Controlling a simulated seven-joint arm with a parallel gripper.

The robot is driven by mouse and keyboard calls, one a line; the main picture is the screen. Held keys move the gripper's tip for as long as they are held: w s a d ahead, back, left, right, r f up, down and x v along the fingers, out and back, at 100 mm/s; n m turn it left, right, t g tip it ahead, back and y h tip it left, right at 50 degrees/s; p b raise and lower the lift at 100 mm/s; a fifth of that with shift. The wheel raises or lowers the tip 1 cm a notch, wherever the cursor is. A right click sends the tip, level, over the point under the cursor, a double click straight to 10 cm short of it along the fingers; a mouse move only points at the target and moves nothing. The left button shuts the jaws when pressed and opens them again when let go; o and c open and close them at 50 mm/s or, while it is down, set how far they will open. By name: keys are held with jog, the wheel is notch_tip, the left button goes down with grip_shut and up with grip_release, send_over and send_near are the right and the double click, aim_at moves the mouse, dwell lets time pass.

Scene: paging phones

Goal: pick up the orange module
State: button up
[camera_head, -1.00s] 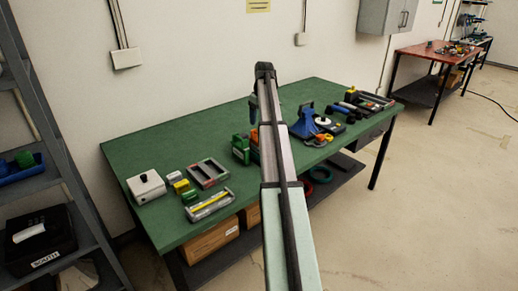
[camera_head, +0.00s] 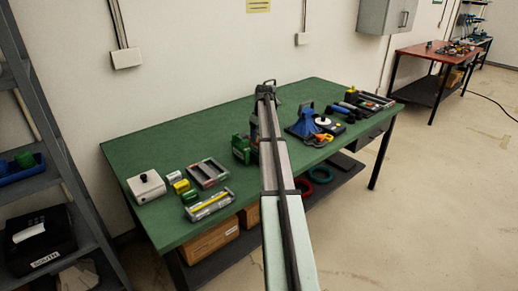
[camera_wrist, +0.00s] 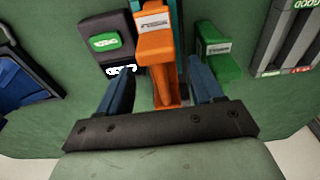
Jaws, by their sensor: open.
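The orange module (camera_wrist: 155,45) stands upright in the wrist view, with a pale label on its upper part. My gripper (camera_wrist: 160,84) is open, its two blue fingers on either side of the module's lower part. Gaps show between the fingers and the orange body, and nothing is held. A dark module with a green label (camera_wrist: 105,42) stands to its left and a green module (camera_wrist: 218,55) to its right. A teal part (camera_wrist: 175,12) shows behind it. In the head view my arm hides the orange module and the fingertips.
The green table (camera_head: 150,150) carries a grey slotted tray (camera_head: 207,173), a white box (camera_head: 146,186) and a blue tool (camera_head: 304,122). In the wrist view the blue tool (camera_wrist: 20,90) is far left and the tray (camera_wrist: 285,35) far right. The table's back left is clear.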

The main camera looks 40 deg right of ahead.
jog(key=f, duration=0.4)
jog(key=shift+w+a+f, duration=0.1)
jog(key=shift+a+f, duration=0.1)
grip_shut()
dwell(0.4)
